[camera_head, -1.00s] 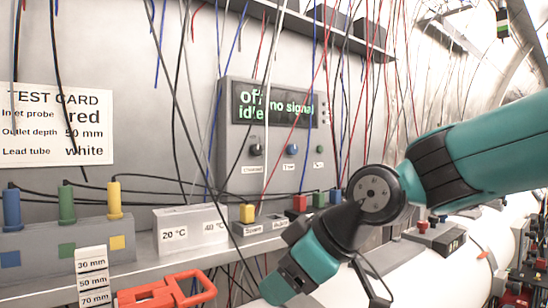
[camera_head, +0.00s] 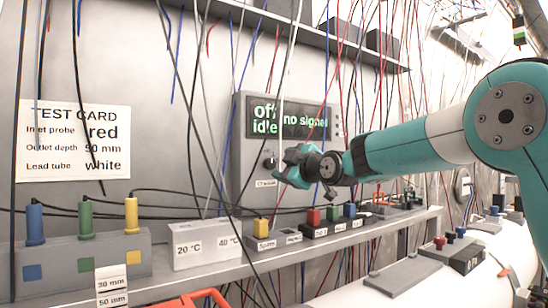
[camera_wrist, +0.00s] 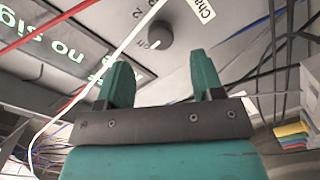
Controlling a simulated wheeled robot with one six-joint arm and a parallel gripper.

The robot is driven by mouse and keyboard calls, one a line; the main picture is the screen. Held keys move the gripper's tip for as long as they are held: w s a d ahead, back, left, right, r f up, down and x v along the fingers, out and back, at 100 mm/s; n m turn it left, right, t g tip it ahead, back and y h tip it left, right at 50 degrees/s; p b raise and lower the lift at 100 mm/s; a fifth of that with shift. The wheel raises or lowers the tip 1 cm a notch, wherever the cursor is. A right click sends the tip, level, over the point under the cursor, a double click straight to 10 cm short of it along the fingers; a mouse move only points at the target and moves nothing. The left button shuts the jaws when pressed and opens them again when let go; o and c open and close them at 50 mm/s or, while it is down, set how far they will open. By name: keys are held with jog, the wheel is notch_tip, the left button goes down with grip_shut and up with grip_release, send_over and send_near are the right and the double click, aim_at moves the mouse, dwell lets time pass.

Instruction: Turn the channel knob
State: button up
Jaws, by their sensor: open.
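The grey panel (camera_head: 240,150) has a dark screen (camera_head: 290,119) reading "off", "idle" and "no signal" in green. A dark round knob (camera_head: 269,160) sits under the screen, above a partly hidden label starting "Cha".
Many thin wires hang before the panel; a white one (camera_wrist: 105,68) crosses the wrist view left of the fingers. A shelf (camera_head: 230,272) below holds a white block (camera_head: 207,244) and coloured buttons. A test card (camera_head: 73,142) hangs at left.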

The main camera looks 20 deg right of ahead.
aim_at(272, 164)
jog(key=p+x, duration=0.1)
jog(key=x, duration=0.3)
jog(key=shift+w+a+r, duration=0.15)
jog(key=shift+w, duration=0.1)
jog(key=shift+w+a+p, duration=0.15)
jog(key=shift+w+p, duration=0.25)
jog(key=shift+w, duration=0.1)
jog(key=c, duration=0.9)
